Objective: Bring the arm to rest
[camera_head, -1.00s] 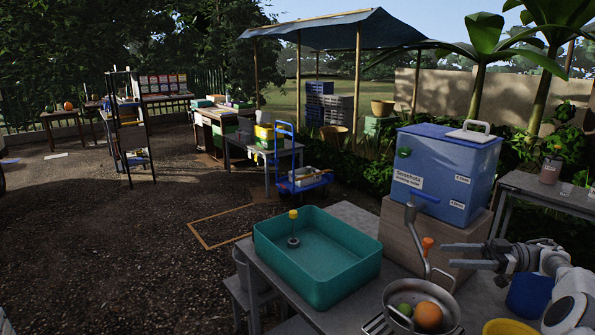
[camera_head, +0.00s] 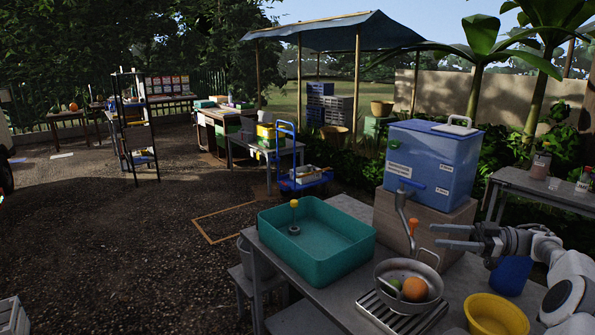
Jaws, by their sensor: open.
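My gripper (camera_head: 447,237) is at the right of the head view, open and empty, its fingers pointing left. My white and grey arm reaches in from the right edge. The gripper appears in front of the wooden box under the blue water container (camera_head: 430,165) and above the metal colander (camera_head: 405,275). The colander holds an orange (camera_head: 414,290) and a green fruit (camera_head: 394,285).
A teal basin (camera_head: 315,265) with a yellow-topped plug stands on the grey table. A yellow bowl (camera_head: 497,315) and a blue bucket (camera_head: 510,275) are near my arm. A second table (camera_head: 545,187) stands behind at right. Open gravel (camera_head: 110,250) lies to the left.

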